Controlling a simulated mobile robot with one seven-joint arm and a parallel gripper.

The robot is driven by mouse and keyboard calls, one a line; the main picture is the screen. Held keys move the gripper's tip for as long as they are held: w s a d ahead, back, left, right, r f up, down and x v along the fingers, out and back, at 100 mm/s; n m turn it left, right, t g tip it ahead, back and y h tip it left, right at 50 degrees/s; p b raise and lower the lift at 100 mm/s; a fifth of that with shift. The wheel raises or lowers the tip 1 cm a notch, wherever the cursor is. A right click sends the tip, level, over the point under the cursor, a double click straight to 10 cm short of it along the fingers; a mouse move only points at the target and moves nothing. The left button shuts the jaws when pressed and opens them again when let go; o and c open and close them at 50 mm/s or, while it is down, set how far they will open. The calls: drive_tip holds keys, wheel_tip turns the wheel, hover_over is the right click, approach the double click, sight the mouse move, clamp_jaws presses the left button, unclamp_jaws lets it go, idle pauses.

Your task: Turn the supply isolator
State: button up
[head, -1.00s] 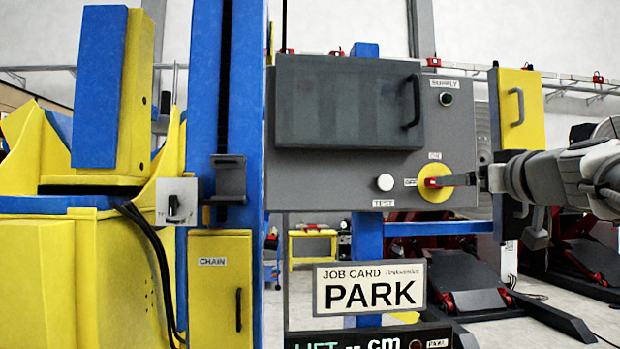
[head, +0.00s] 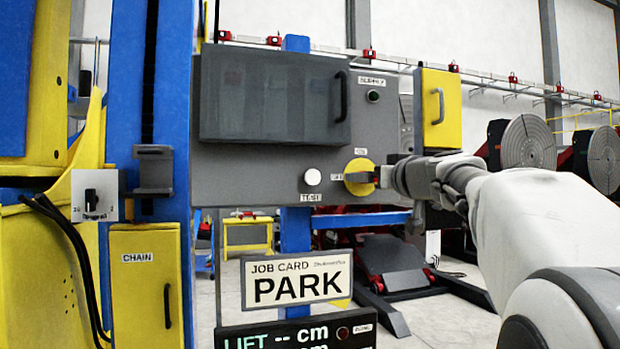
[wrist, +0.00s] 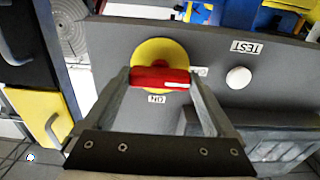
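The supply isolator is a yellow disc (head: 358,177) with a red handle, low on the right of the grey panel. In the wrist view, upside down, the yellow disc (wrist: 155,55) carries the red handle (wrist: 160,77), which lies level, its white mark toward the label read as OFF. The ON label (wrist: 156,99) is at right angles to it. My gripper (wrist: 160,80) has one finger against each end of the handle and appears shut on it. In the head view my gripper (head: 384,177) reaches the disc from the right and hides most of the handle.
A white TEST button (head: 312,177) is left of the isolator. A dark-fronted box with a handle (head: 275,98) juts from the panel (head: 225,178). A yellow box (head: 437,108) stands to the right. A PARK job card (head: 296,279) and a LIFT display (head: 300,335) are below.

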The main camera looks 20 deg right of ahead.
drive_tip(key=c, duration=0.5)
drive_tip(key=shift+c, duration=0.2)
drive_tip(key=m+b, duration=0.1)
drive_tip(key=m, duration=1.6)
drive_tip(key=shift+m+b, duration=0.4)
drive_tip(key=o, duration=1.1)
drive_tip(key=shift+c, duration=0.2)
